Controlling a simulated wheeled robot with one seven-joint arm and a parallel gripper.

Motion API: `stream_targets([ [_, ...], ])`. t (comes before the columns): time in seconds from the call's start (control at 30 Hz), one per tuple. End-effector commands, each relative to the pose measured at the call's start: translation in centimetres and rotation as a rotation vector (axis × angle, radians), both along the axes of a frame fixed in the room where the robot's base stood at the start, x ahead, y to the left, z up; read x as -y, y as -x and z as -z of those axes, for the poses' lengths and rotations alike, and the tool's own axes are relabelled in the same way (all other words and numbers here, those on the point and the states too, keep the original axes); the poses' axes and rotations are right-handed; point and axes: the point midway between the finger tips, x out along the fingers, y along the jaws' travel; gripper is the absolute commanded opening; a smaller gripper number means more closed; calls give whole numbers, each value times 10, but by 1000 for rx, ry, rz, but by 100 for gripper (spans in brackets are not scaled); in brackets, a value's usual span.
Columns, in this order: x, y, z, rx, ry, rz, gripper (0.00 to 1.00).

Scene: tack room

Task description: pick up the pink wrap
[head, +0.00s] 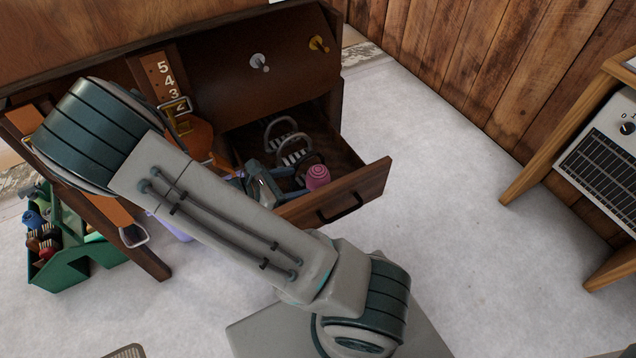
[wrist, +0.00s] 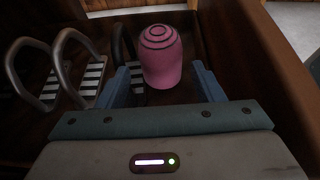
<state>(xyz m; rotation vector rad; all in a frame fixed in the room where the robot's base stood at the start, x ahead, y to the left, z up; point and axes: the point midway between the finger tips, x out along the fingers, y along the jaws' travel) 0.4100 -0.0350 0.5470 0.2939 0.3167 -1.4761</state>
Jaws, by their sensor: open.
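The pink wrap (head: 317,177) is a small rolled cylinder with a dark spiral on its end. It stands in the open drawer (head: 372,182), near the drawer's front right corner. In the wrist view the wrap (wrist: 161,62) is upright, between and slightly beyond the two blue fingers of my gripper (wrist: 164,84). My gripper is open, with one finger on each side of the wrap. I cannot tell whether either finger touches it. In the head view my gripper (head: 268,186) is partly hidden by my arm.
Metal stirrups (head: 281,134) with ridged treads lie in the drawer left of the wrap, close to the left finger. The drawer wall (wrist: 262,70) rises to the right. A green caddy (head: 68,265) stands on the floor at left. A wooden table (head: 560,130) stands at right.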

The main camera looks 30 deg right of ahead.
Motion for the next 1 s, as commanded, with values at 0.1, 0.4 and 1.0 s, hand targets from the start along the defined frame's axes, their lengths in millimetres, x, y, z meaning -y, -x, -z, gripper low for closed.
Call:
stream_targets([
  [0.1, 14, 0, 8, -2, 2, 5, 61],
  [0.4, 49, -3, 21, -2, 0, 4, 61],
  [1.0, 50, -3, 20, 0, 0, 2, 31],
])
